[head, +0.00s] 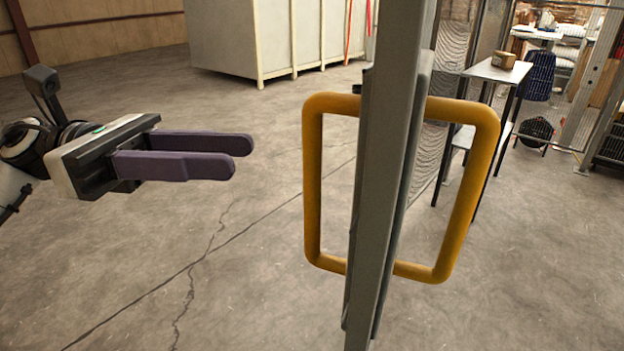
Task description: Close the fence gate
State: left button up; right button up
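The fence gate's grey post (378,180) stands close in front of me, slightly right of the middle, seen nearly edge-on. A yellow handle (312,190) sticks out on both sides of the post, as a rounded loop. Wire mesh (428,150) shows behind the post on the right. My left gripper (243,158) comes in from the left, its two purple fingers pointing right toward the handle. The fingers are apart with nothing between them, and a clear gap separates them from the handle in the picture. My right gripper is not in view.
A white table (495,72) with a small brown box (504,60) stands behind the gate on the right. A large pale cabinet (240,40) stands at the back. Shelving and fencing fill the far right. The concrete floor (230,270) at front left is clear.

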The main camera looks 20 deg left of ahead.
pick_arm(q)
jog(key=shift+m+g, duration=0.4)
jog(key=shift+w+d+p, duration=0.2)
jog(key=shift+d+p, duration=0.5)
jog(key=shift+d, duration=1)
jog(key=shift+w+d+p, duration=0.15)
jog(key=shift+d+p, duration=0.55)
jog(key=shift+d, duration=1)
jog(key=shift+w+d+p, duration=0.2)
jog(key=shift+d+p, duration=0.5)
jog(key=shift+d, duration=1)
grip_shut()
